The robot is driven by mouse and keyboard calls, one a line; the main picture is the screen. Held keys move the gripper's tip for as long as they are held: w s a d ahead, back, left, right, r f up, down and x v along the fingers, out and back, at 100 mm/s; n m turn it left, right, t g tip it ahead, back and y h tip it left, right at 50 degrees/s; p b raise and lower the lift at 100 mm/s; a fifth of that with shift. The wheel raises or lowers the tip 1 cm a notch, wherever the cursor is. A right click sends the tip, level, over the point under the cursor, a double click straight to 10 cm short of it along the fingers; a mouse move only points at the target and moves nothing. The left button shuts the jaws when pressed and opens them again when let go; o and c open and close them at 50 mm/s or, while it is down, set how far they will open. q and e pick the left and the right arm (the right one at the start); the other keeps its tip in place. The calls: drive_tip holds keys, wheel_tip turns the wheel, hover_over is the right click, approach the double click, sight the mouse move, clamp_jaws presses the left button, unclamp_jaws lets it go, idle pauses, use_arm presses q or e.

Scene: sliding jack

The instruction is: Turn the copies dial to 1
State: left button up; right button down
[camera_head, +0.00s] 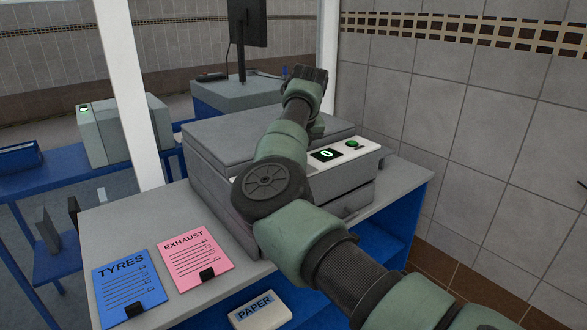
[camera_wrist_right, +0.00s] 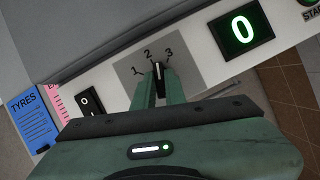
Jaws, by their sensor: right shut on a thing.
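The copies dial (camera_wrist_right: 158,75) is a small black knob on a grey plate marked 1, 2 and 3, seen in the right wrist view. Its white pointer line faces the gap between 2 and 3. My right gripper (camera_wrist_right: 160,92) is shut on the dial, with one green finger on each side. In the head view my right arm reaches over the copier (camera_head: 215,165) and hides the dial and fingertips. The green-lit display (camera_wrist_right: 240,30) reads 0. My left gripper is not in view.
A green start button (camera_head: 352,144) sits right of the display. A black rocker switch (camera_wrist_right: 90,101) lies left of the dial. Blue TYRES (camera_head: 130,285) and pink EXHAUST (camera_head: 195,257) sheets lie on the desk. A PAPER pack (camera_head: 260,309) is below. A tiled wall stands at right.

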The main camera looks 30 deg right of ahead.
drive_tip(key=shift+d+f+n+y+b, duration=0.15)
drive_tip(key=shift+n+y+b, duration=0.15)
drive_tip(key=shift+n+b, duration=0.5)
drive_tip(key=shift+n+y+b, duration=0.35)
drive_tip(key=shift+n+y, duration=0.05)
drive_tip(key=shift+n, duration=0.6)
drive_tip(key=shift+r+n+y, duration=0.2)
drive_tip(key=shift+n+y, duration=0.2)
drive_tip(key=shift+n, duration=0.6)
drive_tip(key=shift+d+r+n+y, duration=0.15)
drive_tip(key=shift+n+y, duration=0.15)
drive_tip(key=shift+n, duration=0.6)
drive_tip(key=shift+n+p, duration=0.4)
drive_tip(key=shift+p, duration=0.1)
drive_tip(key=n+y+p, duration=0.1)
drive_tip(key=n+p, duration=0.2)
drive_tip(key=p, duration=0.1)
drive_tip(key=shift+w+r+g, duration=0.1)
drive_tip(key=shift+r+g, duration=0.05)
drive_tip(key=shift+g, duration=0.25)
drive_tip(key=shift+f+n+y+p, duration=0.35)
drive_tip(key=shift+n+p, duration=0.35)
drive_tip(key=shift+p, duration=0.6)
drive_tip(key=shift+r, duration=0.1)
